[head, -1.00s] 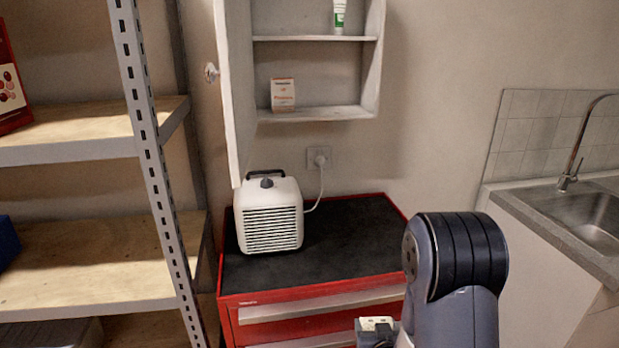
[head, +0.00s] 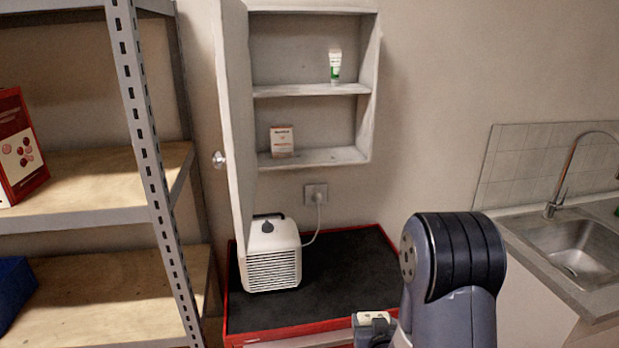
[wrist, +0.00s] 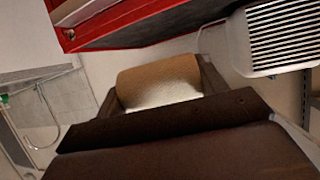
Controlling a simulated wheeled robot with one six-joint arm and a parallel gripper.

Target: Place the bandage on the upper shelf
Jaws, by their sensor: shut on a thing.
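A tan, rounded bandage (wrist: 160,82) sits between the dark fingers of my gripper (wrist: 158,92) in the wrist view. My gripper is shut on it. In the head view the gripper shows only in part at the bottom edge, left of my arm and in front of the red cabinet, well below the shelves. The upper shelf (head: 300,91) is in an open white wall cabinet (head: 368,110). A white and green tube (head: 335,66) stands on its right part; its left and middle are bare.
The cabinet door (head: 236,130) stands open on the left. A white heater (head: 272,262) sits on the red cabinet's black top (head: 350,270). A metal rack (head: 150,150) is left, a sink (head: 575,245) right.

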